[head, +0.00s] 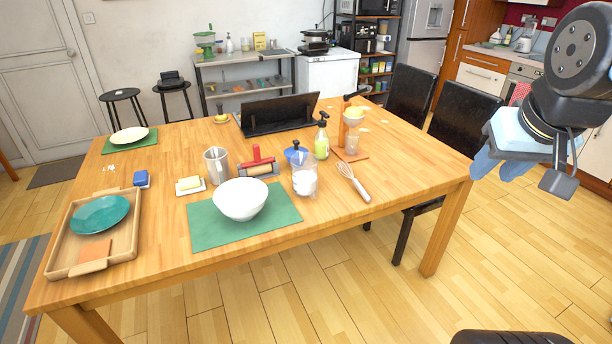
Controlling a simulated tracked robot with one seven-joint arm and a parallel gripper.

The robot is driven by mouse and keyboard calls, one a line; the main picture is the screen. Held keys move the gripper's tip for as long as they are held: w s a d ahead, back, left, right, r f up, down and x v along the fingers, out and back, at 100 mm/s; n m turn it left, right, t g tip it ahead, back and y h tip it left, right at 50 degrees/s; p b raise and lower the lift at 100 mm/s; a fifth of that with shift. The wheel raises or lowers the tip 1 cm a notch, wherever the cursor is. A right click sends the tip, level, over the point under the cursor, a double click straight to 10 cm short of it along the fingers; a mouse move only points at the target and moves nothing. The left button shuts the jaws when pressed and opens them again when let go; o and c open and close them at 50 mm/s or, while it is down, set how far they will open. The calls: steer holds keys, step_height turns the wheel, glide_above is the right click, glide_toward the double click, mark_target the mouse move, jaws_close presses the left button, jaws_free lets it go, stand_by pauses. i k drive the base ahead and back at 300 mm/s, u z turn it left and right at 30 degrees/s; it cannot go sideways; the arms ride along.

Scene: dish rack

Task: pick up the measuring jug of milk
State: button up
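The measuring jug of milk (305,184) looks like a clear jug with white contents. It stands upright on the wooden table near the front edge, just right of the green mat with the white bowl. My gripper (498,170), with blue fingers, is at the upper right, beyond the table's right edge and well apart from the jug. I see nothing held in it, but the gap between its fingers is unclear.
A white bowl (241,199) is left of the jug, and a whisk (353,182) lies to its right. A red-handled tool (258,163), a blue-topped item (296,151) and a pump bottle (322,140) stand behind. Dark chairs (458,116) line the table's right side.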

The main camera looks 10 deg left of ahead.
mark_target(304, 166)
steer(key=u, duration=0.05)
steer(key=i, duration=0.9)
steer(key=z, duration=0.1)
